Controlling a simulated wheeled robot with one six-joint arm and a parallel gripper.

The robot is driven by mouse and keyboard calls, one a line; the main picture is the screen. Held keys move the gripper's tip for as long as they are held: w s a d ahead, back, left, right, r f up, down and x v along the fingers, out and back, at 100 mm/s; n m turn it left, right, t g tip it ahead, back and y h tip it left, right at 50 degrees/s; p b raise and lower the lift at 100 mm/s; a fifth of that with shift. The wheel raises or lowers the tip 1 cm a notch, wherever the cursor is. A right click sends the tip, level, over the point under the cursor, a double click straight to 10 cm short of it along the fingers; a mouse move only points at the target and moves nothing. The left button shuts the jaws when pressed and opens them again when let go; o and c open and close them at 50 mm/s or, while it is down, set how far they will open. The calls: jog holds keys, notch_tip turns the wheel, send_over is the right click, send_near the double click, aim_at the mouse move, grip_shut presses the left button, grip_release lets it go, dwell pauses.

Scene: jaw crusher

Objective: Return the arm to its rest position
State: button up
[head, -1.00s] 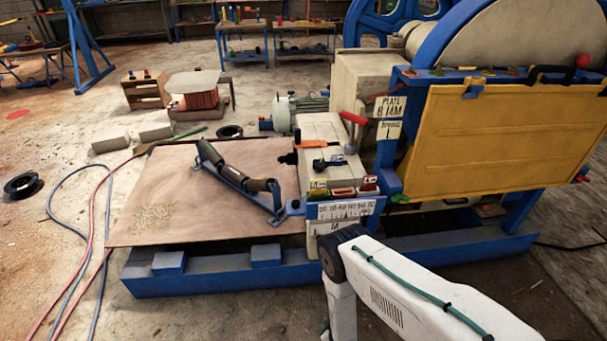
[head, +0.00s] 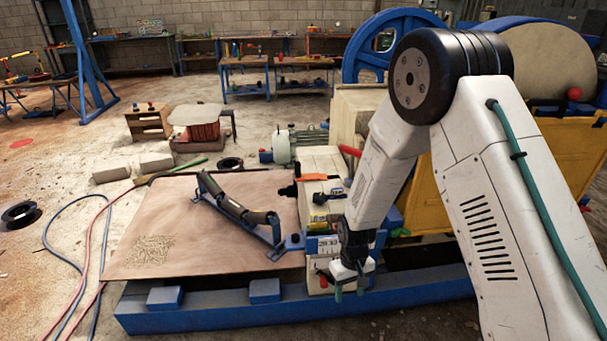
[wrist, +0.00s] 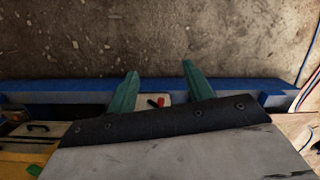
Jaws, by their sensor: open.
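My gripper (head: 348,290) hangs at the end of my white arm, low in front of the crusher's scale block, with its fingers pointing down. In the wrist view my gripper (wrist: 160,82) shows two green fingers, spread apart with nothing between them. The blue base beam (wrist: 230,88) runs across behind the fingers, with bare floor beyond it. My raised arm hides much of the yellow guard panel (head: 425,195) and part of the scale plate (head: 322,245).
A wooden sheet (head: 190,240) carries a roller frame (head: 240,207) and a patch of pale chips. The blue beam (head: 220,312) borders the front. Red and blue hoses (head: 75,262) lie at left. Open concrete floor shows at the lower left.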

jog(key=s+d+r+m+t, duration=0.1)
jog(key=s+d+r, duration=0.3)
jog(key=s+r, duration=0.4)
jog(key=s+d+r+m+t, duration=0.1)
jog(key=s+d+r, duration=0.4)
jog(key=r, duration=1.4)
jog(key=s+d+r+m+t, duration=0.1)
jog(key=s+d+r, duration=0.4)
jog(key=s+r, duration=0.8)
jog(key=shift+r+m, duration=0.25)
jog(key=shift+m, duration=0.25)
